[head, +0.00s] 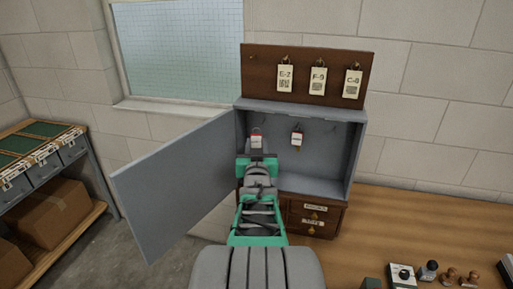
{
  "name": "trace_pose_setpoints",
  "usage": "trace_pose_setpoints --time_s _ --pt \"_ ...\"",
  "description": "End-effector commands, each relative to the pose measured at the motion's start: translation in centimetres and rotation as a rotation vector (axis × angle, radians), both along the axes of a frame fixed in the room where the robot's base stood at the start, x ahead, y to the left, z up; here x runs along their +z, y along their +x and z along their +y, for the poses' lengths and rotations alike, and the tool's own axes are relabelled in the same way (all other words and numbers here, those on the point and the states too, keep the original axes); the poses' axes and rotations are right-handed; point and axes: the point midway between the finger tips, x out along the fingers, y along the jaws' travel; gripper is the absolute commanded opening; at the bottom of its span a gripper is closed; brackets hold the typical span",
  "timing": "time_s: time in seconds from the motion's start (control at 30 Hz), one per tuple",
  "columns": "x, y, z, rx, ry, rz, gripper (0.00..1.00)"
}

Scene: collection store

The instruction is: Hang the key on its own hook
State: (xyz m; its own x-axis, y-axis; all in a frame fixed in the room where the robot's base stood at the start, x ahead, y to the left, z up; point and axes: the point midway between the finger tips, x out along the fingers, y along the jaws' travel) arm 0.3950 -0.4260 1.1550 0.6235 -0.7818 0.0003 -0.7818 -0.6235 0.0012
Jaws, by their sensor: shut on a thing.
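My gripper (257,158) is at the left side of the cabinet opening. A white tag with a red top edge (257,142) shows just beyond its fingertips. My gripper is shut, apparently on the key that carries this tag; the key's metal is hidden or too small to see. A similar red-and-white tag (297,139) hangs inside the cabinet, right of my gripper. I cannot read either small tag.
The cabinet door (180,190) stands open to the left. A wooden board (300,60) above carries three large tags, with a bare hook at left. Small drawers (313,220) sit below.

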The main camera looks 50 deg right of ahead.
Motion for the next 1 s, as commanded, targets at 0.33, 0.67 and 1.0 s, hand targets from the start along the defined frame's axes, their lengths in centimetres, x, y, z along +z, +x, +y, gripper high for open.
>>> trace_pose_setpoints --time_s 0.33,0.67,1.0 --pt "-0.3 0.8 -2.4 -0.005 0.002 0.001 0.00" --pt "-0.4 1.7 -4.6 -0.005 0.002 0.000 0.00" --pt "-1.2 2.5 -6.4 -0.005 -0.001 -0.001 0.00"
